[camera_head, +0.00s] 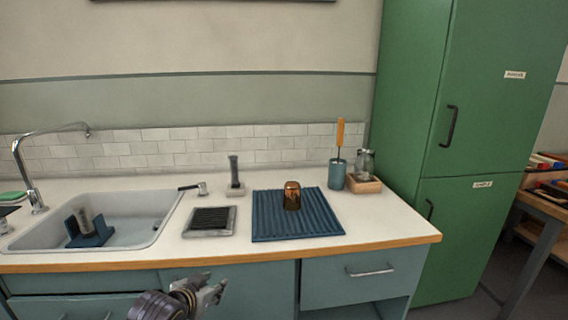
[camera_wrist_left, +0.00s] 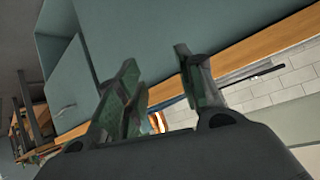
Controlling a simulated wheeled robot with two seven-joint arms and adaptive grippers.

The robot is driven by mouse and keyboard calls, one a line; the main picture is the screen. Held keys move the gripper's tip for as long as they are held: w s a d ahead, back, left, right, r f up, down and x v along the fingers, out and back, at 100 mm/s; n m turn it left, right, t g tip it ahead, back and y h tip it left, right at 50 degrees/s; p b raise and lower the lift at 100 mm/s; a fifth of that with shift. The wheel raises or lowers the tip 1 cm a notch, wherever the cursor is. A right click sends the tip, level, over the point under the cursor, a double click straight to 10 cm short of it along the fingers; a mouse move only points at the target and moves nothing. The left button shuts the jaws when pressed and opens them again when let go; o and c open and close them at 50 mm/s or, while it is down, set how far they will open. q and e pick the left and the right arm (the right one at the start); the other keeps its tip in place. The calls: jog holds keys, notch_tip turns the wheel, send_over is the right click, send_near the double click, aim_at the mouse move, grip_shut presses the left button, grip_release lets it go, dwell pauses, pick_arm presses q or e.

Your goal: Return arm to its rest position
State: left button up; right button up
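My left gripper (camera_head: 213,285) is low in front of the counter's front edge, before the blue-grey cabinet fronts. In the left wrist view its two fingers (camera_wrist_left: 156,60) stand apart with nothing held between them. A small orange and white patch shows low between the fingers there; I cannot tell what it is. My right arm and gripper are in neither view.
The counter (camera_head: 385,226) has a wooden front edge. It bears a sink (camera_head: 148,205) with a blue holder, a dark pad (camera_head: 210,220), a blue ribbed mat (camera_head: 275,228) with an amber cup (camera_head: 292,196), and a brush pot (camera_head: 337,175). Green cabinets (camera_head: 455,235) stand right.

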pick_arm(q)
jog(key=s+d+f+g+b, duration=0.1)
jog(key=s+d+f+g, duration=0.1)
jog(key=s+f, duration=0.9)
jog(key=s+d+f+n+g+h+b, duration=0.1)
jog(key=s+f+g, duration=0.3)
jog(key=s+f, duration=0.7)
notch_tip(320, 180, down, 4)
jog(key=shift+d+r+n, duration=0.1)
jog(key=shift+d+n, duration=0.2)
jog(key=shift+d, duration=0.3)
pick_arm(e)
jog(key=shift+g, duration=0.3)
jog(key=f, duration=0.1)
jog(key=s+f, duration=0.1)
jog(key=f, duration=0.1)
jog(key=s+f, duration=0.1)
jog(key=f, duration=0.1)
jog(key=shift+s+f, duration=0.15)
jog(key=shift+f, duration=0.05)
